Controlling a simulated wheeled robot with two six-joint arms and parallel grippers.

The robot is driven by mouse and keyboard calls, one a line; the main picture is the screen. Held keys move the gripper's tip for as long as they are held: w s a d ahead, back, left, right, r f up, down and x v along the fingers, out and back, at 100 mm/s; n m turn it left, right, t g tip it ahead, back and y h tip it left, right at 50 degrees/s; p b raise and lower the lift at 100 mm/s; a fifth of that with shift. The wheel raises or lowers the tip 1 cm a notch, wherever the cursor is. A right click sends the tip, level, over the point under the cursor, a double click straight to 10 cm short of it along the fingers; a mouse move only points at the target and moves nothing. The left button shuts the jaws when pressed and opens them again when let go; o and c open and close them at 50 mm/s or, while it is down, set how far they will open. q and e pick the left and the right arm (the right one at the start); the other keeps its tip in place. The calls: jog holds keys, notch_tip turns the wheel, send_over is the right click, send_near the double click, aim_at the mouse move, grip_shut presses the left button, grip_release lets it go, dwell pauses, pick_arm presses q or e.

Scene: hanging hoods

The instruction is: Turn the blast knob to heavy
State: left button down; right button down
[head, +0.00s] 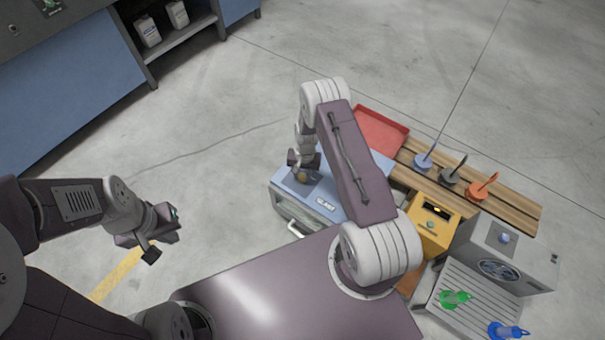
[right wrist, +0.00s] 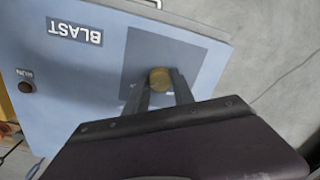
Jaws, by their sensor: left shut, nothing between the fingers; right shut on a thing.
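The blast cabinet (head: 283,201) is a light blue box with a handle on its front. Its top also shows in the right wrist view (right wrist: 75,85), with an upside-down BLAST label (right wrist: 75,32). The blast knob (right wrist: 160,79) is round and brass-yellow, on a darker square panel. My right gripper (right wrist: 160,84) is shut on the knob, one finger on each side; in the head view the right gripper (head: 303,170) is over the cabinet's top. The knob's pointer and setting marks cannot be made out. My left gripper (head: 163,238) is shut and empty, over the floor at left.
A RUN button (right wrist: 26,87) sits on the cabinet near the label. A red tray (head: 381,130), a wooden slatted bench (head: 515,207) with several hooded items, a yellow box (head: 430,222) and a grey machine (head: 520,262) stand to the right. The floor at left is clear.

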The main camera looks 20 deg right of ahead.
aim_at(304, 176)
dwell(0.4)
jog(key=c, duration=1.1)
grip_release()
jog(key=shift+o, duration=0.2)
jog(key=r+p, duration=0.2)
jog(key=r, duration=0.2)
jog(key=r+p, duration=0.1)
jog(key=r, duration=0.3)
jog(key=shift+s+d+r+p, duration=0.1)
jog(key=shift+d+r+p, duration=0.1)
jog(key=shift+r+p, duration=0.15)
jog(key=shift+r, duration=0.2)
